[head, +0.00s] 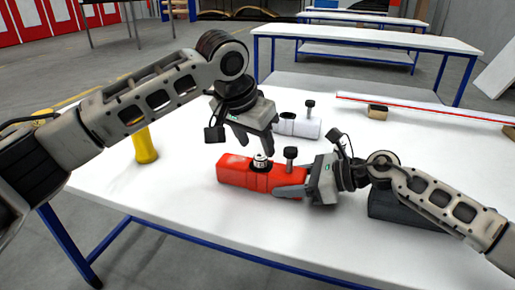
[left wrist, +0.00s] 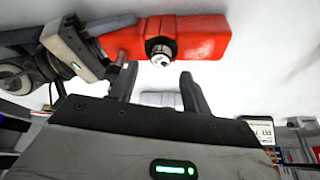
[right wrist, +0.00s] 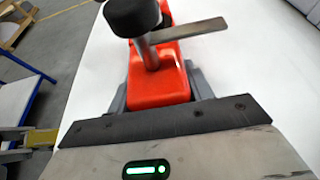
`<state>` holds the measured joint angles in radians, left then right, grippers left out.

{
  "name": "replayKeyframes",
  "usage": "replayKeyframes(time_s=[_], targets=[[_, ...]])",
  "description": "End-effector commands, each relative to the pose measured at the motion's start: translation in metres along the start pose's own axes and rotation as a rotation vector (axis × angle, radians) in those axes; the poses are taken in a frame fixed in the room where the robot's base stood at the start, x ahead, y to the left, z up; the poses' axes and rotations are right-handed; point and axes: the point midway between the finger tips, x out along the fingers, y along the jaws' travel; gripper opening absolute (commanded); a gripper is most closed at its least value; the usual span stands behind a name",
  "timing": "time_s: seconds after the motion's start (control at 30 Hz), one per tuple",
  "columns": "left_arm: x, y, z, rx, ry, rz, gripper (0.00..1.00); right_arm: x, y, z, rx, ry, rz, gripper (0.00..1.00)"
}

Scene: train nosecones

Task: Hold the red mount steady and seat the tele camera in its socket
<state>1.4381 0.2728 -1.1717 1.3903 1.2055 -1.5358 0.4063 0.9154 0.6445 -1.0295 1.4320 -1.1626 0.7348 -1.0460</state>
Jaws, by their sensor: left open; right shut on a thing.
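The red mount (head: 235,170) lies on the white table, with a black-knobbed post (head: 291,154) at its right end. My right gripper (head: 291,189) is shut on that right end; the right wrist view shows the red body (right wrist: 158,88) between its fingers. The tele camera (head: 261,160), a small silver and black cylinder, stands upright in the mount's top near the middle. I cannot tell how deep it sits. My left gripper (head: 257,147) is open, just above and behind the camera. In the left wrist view the camera (left wrist: 161,52) lies beyond the open fingertips, apart from them.
A white mount (head: 301,127) with a black knob stands behind the left gripper. A yellow upright object (head: 145,146) is at the left. A dark block (head: 395,208) lies under my right arm. A red-edged bar (head: 430,108) spans the back right. The front table area is clear.

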Motion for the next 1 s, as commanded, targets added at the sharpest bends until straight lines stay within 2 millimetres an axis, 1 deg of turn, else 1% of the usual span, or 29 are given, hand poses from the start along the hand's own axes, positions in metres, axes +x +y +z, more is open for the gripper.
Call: replayKeyframes(time_s=[0.03,0.2,0.3,0.4,0.5,0.6,0.93,0.97,1.0], targets=[[-0.013,0.0,-0.001,0.0,0.004,0.0,0.48,0.0,0.0,0.0,0.0,0.0,0.0,0.24],[-0.05,0.0,-0.001,0.0,0.004,-0.001,0.48,0.0,0.0,0.0,0.0,0.0,0.0,0.24],[-0.068,0.0,-0.001,0.0,0.003,0.0,0.48,0.0,0.0,0.0,0.0,0.0,0.0,0.24],[-0.081,0.0,0.0,0.0,0.002,0.0,0.48,0.0,0.0,0.0,0.0,0.0,0.0,0.24],[-0.088,0.0,0.0,-0.001,0.0,0.0,0.48,0.0,0.0,0.0,0.0,0.0,0.0,0.24],[-0.091,0.0,0.0,-0.001,-0.001,0.0,0.48,0.0,0.0,0.0,0.0,0.0,0.0,0.24],[-0.091,0.0,0.0,-0.001,0.0,0.0,0.48,0.0,0.0,0.0,0.0,-0.001,0.0,0.24],[-0.091,0.0,0.0,-0.001,0.0,0.0,0.48,0.0,0.0,0.0,0.0,-0.001,0.0,0.59],[-0.091,0.0,0.0,-0.001,0.0,0.0,0.48,0.0,0.0,0.0,0.0,-0.001,0.0,0.7]])
